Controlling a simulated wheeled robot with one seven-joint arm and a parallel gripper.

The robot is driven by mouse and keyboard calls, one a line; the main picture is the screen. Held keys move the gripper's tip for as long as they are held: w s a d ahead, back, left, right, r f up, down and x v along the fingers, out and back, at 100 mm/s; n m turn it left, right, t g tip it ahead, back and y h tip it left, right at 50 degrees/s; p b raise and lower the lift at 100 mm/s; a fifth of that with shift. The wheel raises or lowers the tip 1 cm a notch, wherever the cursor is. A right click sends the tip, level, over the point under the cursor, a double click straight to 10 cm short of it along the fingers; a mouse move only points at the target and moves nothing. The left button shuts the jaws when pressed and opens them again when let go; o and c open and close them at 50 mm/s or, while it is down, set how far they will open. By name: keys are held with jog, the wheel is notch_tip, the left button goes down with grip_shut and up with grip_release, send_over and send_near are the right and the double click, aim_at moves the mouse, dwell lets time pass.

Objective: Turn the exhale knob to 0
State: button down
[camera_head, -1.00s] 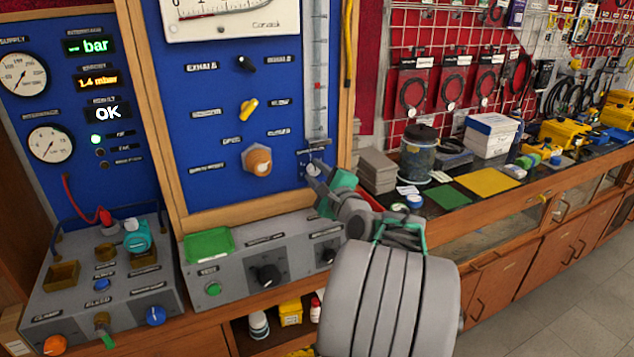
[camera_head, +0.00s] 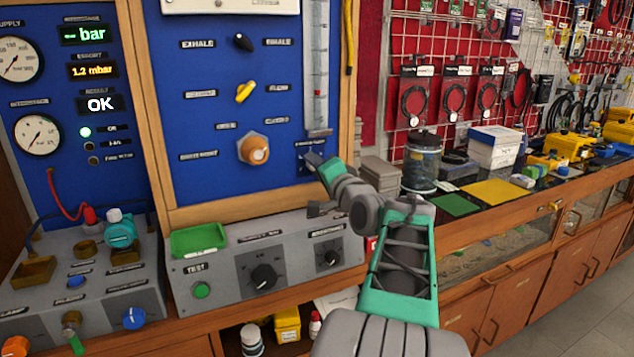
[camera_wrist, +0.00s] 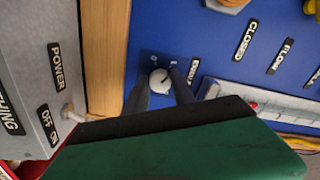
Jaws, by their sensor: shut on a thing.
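A small round white knob (camera_wrist: 160,80) with a pointer mark sits low on the blue panel (camera_wrist: 220,50) in the wrist view, with small marks beside it. My gripper (camera_wrist: 161,92) has its two dark fingers around this knob, shut on it. In the head view my gripper (camera_head: 313,163) reaches the panel's lower right corner; fingers and arm hide the knob there. The small label beside the knob is too blurred to read. Higher on the panel, a black knob (camera_head: 243,42) stands between labels that read EXHALE and INHALE, apart from my gripper.
A yellow lever (camera_head: 245,92) and an orange knob (camera_head: 254,149) are left of my gripper. The vertical flow tube (camera_head: 316,70) is just above it. A grey box with black knobs (camera_head: 264,276) juts out below. A readout (camera_head: 92,71) shows 1.2 mbar.

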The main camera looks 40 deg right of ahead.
jog(key=shift+f+n+b, duration=0.15)
jog(key=shift+n+b, duration=5.85)
jog(key=shift+d, duration=0.1)
jog(key=c, duration=1.1)
grip_release()
jog(key=shift+o, duration=0.2)
